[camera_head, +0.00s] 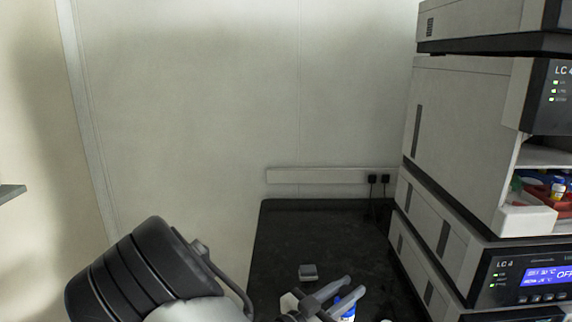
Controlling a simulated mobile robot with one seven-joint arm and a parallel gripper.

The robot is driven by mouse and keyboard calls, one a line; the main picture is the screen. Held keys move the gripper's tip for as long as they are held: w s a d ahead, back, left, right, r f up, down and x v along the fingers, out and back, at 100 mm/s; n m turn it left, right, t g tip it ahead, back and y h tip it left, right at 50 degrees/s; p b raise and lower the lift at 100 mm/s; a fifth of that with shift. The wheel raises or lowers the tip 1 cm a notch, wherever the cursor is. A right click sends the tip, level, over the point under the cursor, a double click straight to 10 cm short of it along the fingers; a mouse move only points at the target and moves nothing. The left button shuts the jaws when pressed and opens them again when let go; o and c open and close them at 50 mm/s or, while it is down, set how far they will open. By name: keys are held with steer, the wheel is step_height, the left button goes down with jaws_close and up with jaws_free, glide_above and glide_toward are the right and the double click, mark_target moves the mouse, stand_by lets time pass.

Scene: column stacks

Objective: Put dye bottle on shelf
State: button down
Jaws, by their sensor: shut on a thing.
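My gripper (345,292) is at the bottom of the head view, low over the black bench. It is shut on a small bottle with blue and white colouring (348,306), which I take as the dye bottle. The fingers and the frame's lower edge hide most of it, and I cannot tell whether it touches the bench. A grey ledge (10,192) that may be a shelf juts in at the left edge. An open bay (545,157) in the instrument stack at right holds a red tray and a small bottle with a yellow cap.
The tall instrument stack (455,130) stands along the bench's right side. A small grey block (308,272) lies on the black bench (290,225) just beyond my gripper. A socket strip with two black plugs (378,179) is on the back wall. The back of the bench is clear.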

step_height(320, 180, up, 8)
steer(key=p, duration=0.9)
steer(key=shift+f, duration=0.15)
steer(key=r+p, duration=0.1)
steer(key=p, duration=0.2)
steer(key=shift+d+r, duration=0.1)
steer(key=shift+r, duration=0.1)
steer(key=shift+d+r, duration=0.1)
steer(key=shift+w+d+r+n+t+y, duration=0.1)
steer(key=shift+d+r+n+t+y, duration=0.05)
steer(key=shift+n+t+y, duration=0.3)
steer(key=shift+d+r+n+t+y, duration=0.1)
steer(key=shift+n+t+y, duration=0.75)
steer(key=shift+t+y, duration=0.1)
steer(key=shift+y, duration=0.1)
steer(key=shift+a+f+n+t+y, duration=0.2)
steer(key=shift+f+n+t+y, duration=0.1)
steer(key=shift+n+t+y, duration=0.6)
steer(key=w+n+y, duration=0.1)
steer(key=n+y, duration=0.1)
steer(key=y, duration=0.1)
steer(key=w+n+t+y, duration=0.1)
steer(key=n+y, duration=0.1)
steer(key=y, duration=0.1)
steer(key=w+n+t+y, duration=0.1)
steer(key=w+y, duration=0.1)
steer(key=y, duration=0.1)
steer(key=shift+a+f+n, duration=0.1)
steer(key=shift+a+n, duration=0.05)
steer(key=shift+n, duration=0.25)
